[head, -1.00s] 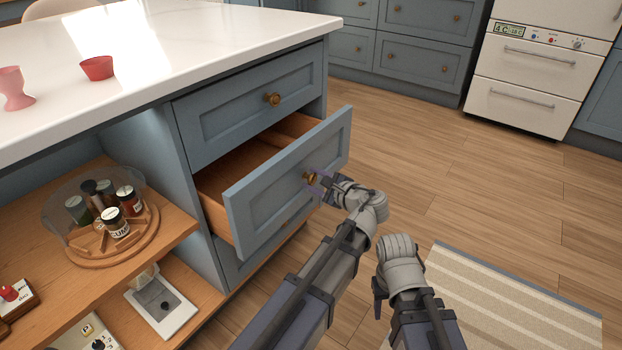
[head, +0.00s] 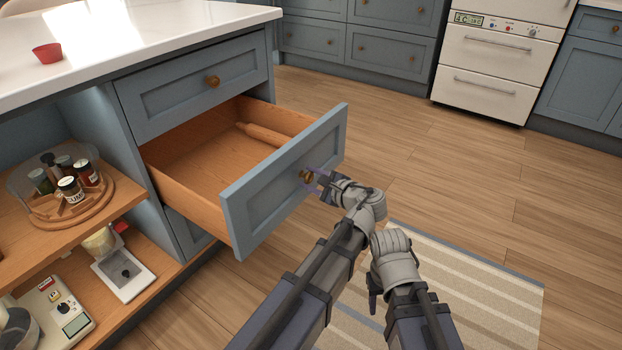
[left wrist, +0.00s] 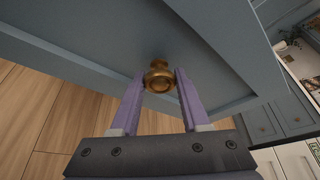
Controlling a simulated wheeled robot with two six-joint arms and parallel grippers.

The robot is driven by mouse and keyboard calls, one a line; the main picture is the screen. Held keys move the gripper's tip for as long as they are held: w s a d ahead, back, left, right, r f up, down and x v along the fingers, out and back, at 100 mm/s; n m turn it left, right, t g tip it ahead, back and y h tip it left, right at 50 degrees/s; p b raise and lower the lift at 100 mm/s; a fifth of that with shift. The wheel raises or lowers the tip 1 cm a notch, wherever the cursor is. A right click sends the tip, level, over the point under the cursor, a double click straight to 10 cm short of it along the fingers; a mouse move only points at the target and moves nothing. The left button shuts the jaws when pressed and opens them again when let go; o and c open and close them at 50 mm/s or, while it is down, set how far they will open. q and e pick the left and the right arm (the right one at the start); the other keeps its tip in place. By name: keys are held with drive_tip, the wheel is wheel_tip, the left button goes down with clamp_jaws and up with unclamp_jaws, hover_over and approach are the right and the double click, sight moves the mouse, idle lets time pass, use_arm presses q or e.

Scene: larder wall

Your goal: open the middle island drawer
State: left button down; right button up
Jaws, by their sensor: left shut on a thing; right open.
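The middle island drawer (head: 285,185) stands well out from the blue island, and its wooden inside shows. My left gripper (head: 313,180) is shut on the drawer's brass knob (head: 306,176). In the left wrist view the knob (left wrist: 158,78) sits between the two purple fingers (left wrist: 158,98), in front of the blue drawer face. My right gripper (head: 374,295) is open and empty, low beside the left arm; its fingers are partly hidden.
The top drawer (head: 195,90) is closed above. A striped rug (head: 470,290) lies on the floor at right; wooden floor around is clear.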

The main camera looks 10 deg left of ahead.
use_arm(q)
drive_tip(key=shift+c, duration=1.9)
unclamp_jaws()
